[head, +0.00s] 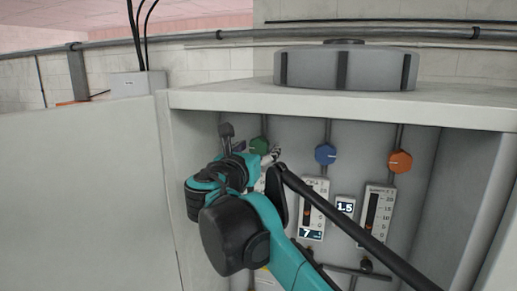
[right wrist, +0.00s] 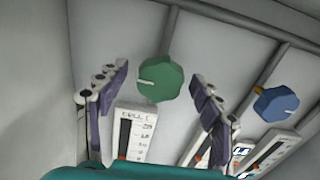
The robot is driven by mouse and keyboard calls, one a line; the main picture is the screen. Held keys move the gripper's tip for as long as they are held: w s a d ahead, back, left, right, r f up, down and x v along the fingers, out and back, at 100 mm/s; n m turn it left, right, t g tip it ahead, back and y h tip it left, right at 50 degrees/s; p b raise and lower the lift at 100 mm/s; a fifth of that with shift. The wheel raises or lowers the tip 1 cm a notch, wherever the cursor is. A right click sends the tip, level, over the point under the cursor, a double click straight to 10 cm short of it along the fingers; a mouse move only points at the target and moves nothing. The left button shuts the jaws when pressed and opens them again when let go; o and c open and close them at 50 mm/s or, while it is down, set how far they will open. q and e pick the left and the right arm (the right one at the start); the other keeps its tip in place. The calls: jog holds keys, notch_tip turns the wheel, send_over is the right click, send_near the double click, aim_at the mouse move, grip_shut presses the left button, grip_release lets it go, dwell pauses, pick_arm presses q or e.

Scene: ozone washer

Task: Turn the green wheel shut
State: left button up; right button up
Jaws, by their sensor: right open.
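The green wheel (head: 259,146) is a faceted knob on a pipe at the back of the cabinet, at the left of a row of three. In the right wrist view the green wheel (right wrist: 160,80) shows a white mark on its left side. My right gripper (head: 257,151) is open in front of it. In the right wrist view its two fingers (right wrist: 160,75) stand to the left and right of the wheel, with a visible gap on each side. How far the fingertips are from it in depth is hard to tell. My left gripper is not in view.
A blue wheel (head: 325,154) and an orange wheel (head: 400,162) are to the right. Gauges hang below the wheels, one marked OZONE-like text too small to read (head: 377,215). The cabinet's top edge (head: 230,100) overhangs the opening; its left wall is close to my arm.

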jog(key=v, duration=1.1)
jog(key=shift+s, duration=0.15)
jog(key=s+d+f+m+g+b, duration=0.15)
jog(key=d+f+m+b, duration=0.4)
jog(key=f, duration=0.85)
jog(key=s+d+f+m+g+b, duration=0.1)
jog(key=d+f+m+g+b, duration=0.4)
jog(key=f, duration=0.8)
jog(key=s+d+f+m+g+b, duration=0.15)
jog(key=d+f+m+b, duration=0.25)
jog(key=d+f+b, duration=0.7)
jog(key=s+f+m+y+b, duration=0.2)
jog(key=s+f+m+b, duration=0.2)
jog(key=f, duration=1)
jog(key=s+f+m+g+y+b, duration=0.1)
jog(key=s+f+m+b, duration=0.3)
jog(key=f, duration=1.1)
jog(key=s+f+m+g+y+b, duration=0.1)
jog(key=s+f+m+y+b, duration=0.1)
jog(key=s+f+m+b, duration=0.3)
notch_tip(320, 180, down, 11)
jog(key=m+b, duration=0.4)
jog(key=m, duration=0.1)
jog(key=shift+r+y, duration=0.25)
jog(key=shift+y, duration=0.05)
